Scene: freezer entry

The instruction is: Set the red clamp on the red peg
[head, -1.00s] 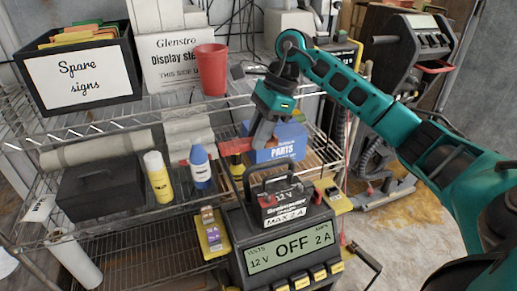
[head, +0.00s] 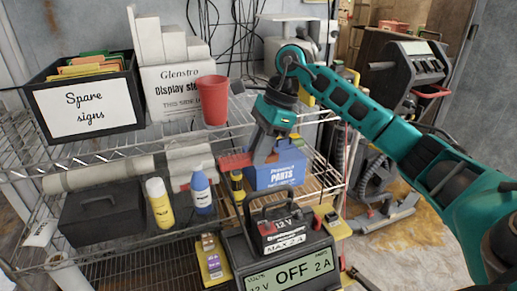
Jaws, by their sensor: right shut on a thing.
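The red clamp (head: 236,161) is in my right gripper (head: 260,155), which points down and is shut on it. The clamp is held in the air in front of the blue parts box (head: 277,168), above a small dark-and-yellow upright thing (head: 238,187). The fingers partly hide the clamp. A small red piece (head: 332,217) on the yellow plate at the charger's right side may be the red peg; it is too small to be sure. The clamp is apart from it, up and to the left. My left gripper is not in view.
The charger (head: 296,270) reads OFF, with a 12 V battery (head: 279,230) and its handle on top. Yellow (head: 159,203) and blue (head: 202,192) bottles stand on the wire shelf. A red cup (head: 213,100) and the spare signs box (head: 88,103) stand above.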

